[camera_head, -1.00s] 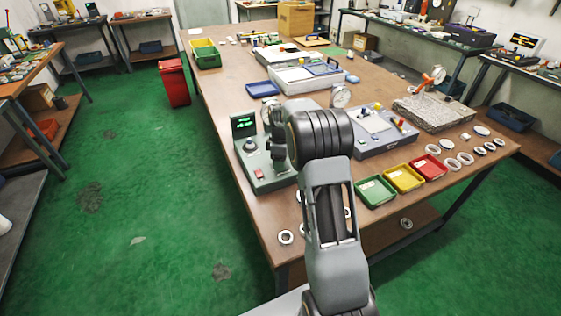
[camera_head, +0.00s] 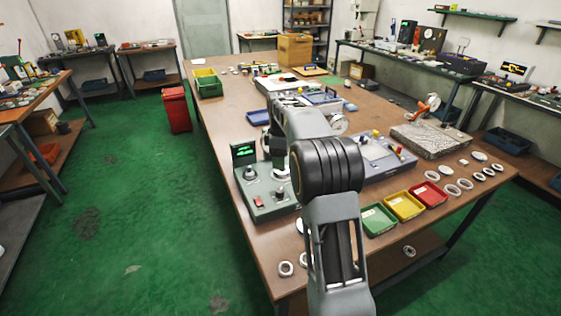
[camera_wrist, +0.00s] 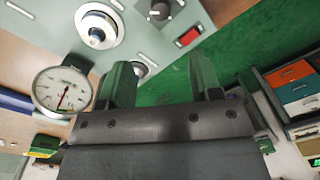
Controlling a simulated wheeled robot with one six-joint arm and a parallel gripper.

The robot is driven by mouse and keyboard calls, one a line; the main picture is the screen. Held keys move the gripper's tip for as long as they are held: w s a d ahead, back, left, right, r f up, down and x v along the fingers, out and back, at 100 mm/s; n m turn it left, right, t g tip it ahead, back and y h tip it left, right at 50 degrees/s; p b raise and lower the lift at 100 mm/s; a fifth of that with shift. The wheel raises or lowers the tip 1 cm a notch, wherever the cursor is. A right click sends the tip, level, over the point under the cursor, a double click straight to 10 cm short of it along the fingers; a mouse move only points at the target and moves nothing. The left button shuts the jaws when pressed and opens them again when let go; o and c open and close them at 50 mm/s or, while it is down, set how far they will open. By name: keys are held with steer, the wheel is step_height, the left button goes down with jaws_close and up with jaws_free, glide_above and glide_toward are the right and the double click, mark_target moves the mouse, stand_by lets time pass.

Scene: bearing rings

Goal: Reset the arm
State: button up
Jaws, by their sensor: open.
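My gripper (camera_wrist: 163,78) shows in the wrist view with its two fingers well apart and nothing between them. In the head view my own arm hides it. The grey-green test device (camera_head: 265,190) with a small green screen stands at the near left of the table, beside my arm. In the wrist view its panel shows a round white-rimmed fitting (camera_wrist: 99,26), a dark knob (camera_wrist: 157,10) and a red button (camera_wrist: 188,38). A dial gauge (camera_wrist: 62,90) lies left of the fingers in that view. My gripper appears to touch nothing.
Green (camera_head: 378,220), yellow (camera_head: 404,206) and red (camera_head: 430,193) trays stand right of my arm. Several loose rings (camera_head: 452,189) lie near the right edge. A grey stone plate (camera_head: 430,139) is behind them. A red bin (camera_head: 176,109) stands on the clear green floor at left.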

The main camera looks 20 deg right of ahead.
stand_by(0.4)
steer(key=s+a+m+t+p, duration=0.1)
steer(key=s+a+m, duration=0.4)
steer(key=s, duration=0.8)
steer(key=s+a+m+t, duration=0.3)
steer(key=s+a+m, duration=0.3)
steer(key=s, duration=0.7)
steer(key=shift+a+r+p, duration=0.35)
steer(key=shift+a+p, duration=0.05)
stand_by(1.1)
